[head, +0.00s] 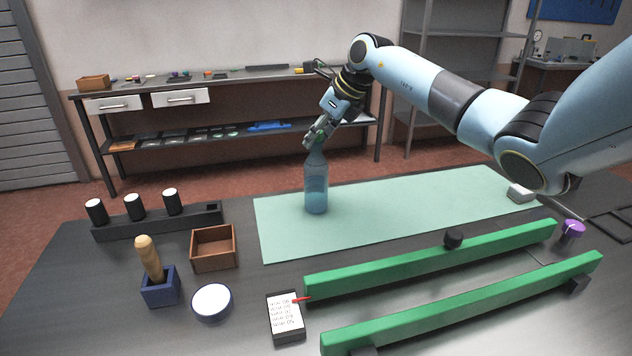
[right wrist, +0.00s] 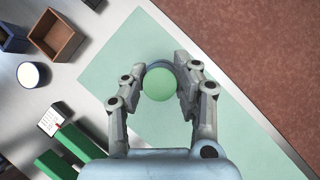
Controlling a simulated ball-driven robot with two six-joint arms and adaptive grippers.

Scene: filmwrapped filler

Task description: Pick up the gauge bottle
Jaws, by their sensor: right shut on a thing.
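The gauge bottle (head: 316,190) is a clear bluish bottle with blue liquid in its lower part. It stands upright on the pale green mat (head: 400,208) in the head view. My right gripper (head: 318,140) comes down from above and is shut on the bottle's neck. In the right wrist view the two fingers of my right gripper (right wrist: 162,80) sit on either side of the bottle's round green top (right wrist: 159,84). Whether the bottle's base touches the mat is hard to tell. My left gripper is not in view.
Two long green bars (head: 440,258) lie across the front right. A wooden box (head: 214,262), a blue block with a wooden-handled tool (head: 160,288), a white round dish (head: 212,301) and a notepad (head: 286,318) stand at left and front. The mat around the bottle is clear.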

